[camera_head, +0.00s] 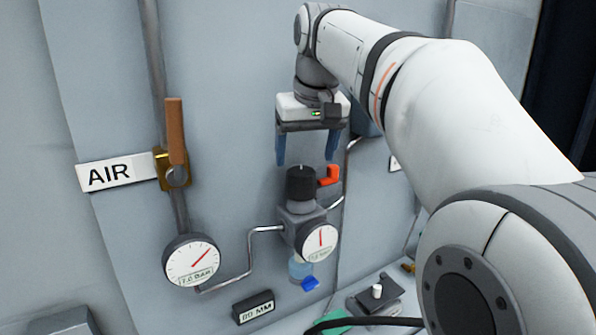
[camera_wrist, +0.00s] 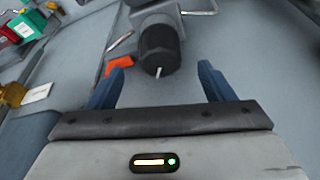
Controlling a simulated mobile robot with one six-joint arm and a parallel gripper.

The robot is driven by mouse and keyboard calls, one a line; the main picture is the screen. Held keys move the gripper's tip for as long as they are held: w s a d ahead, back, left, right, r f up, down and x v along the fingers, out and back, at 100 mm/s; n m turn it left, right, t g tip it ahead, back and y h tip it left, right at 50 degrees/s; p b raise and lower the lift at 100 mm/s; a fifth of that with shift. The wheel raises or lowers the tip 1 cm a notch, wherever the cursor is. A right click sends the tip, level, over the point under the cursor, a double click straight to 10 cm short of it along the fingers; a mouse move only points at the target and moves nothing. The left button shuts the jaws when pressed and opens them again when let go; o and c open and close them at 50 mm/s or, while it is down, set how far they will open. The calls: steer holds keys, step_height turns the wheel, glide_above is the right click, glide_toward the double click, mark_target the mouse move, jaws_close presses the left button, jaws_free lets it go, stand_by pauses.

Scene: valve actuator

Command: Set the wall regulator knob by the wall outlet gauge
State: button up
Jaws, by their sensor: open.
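The regulator knob (camera_head: 300,184) is a black ribbed cap on top of the grey wall regulator (camera_head: 299,220). In the wrist view the knob (camera_wrist: 159,46) shows a white mark and lies beyond the fingertips, roughly between them. The outlet gauge (camera_head: 320,242) on the regulator's front has a white face and a red needle pointing about straight up. My gripper (camera_head: 307,162) is open and empty, with its blue fingers pointing down just above the knob. In the wrist view my gripper (camera_wrist: 162,72) has its fingers spread wide.
A red-orange tab (camera_head: 328,176) sits right beside the knob. An inlet gauge (camera_head: 192,261) and a brown lever (camera_head: 175,132) by the AIR sign (camera_head: 117,173) are to the left. A blue drain part (camera_head: 310,283) hangs below the regulator. A small dark block (camera_head: 375,298) stands at lower right.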

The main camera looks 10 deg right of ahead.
mark_target(303, 171)
steer(key=n, duration=0.1)
steer(key=n+y, duration=0.1)
steer(key=d+n, duration=0.1)
steer(key=shift+w+r+n+y, duration=0.15)
steer(key=shift+r+n+y, duration=0.15)
steer(key=shift+n, duration=0.1)
steer(key=shift+w+f+n, duration=0.1)
steer(key=shift+f+n, duration=0.1)
steer(key=shift+n, duration=0.2)
steer(key=p+x, duration=0.1)
steer(key=x, duration=0.6)
steer(key=shift+w+f, duration=0.15)
steer(key=shift+f, duration=0.05)
steer(key=shift+c, duration=0.4)
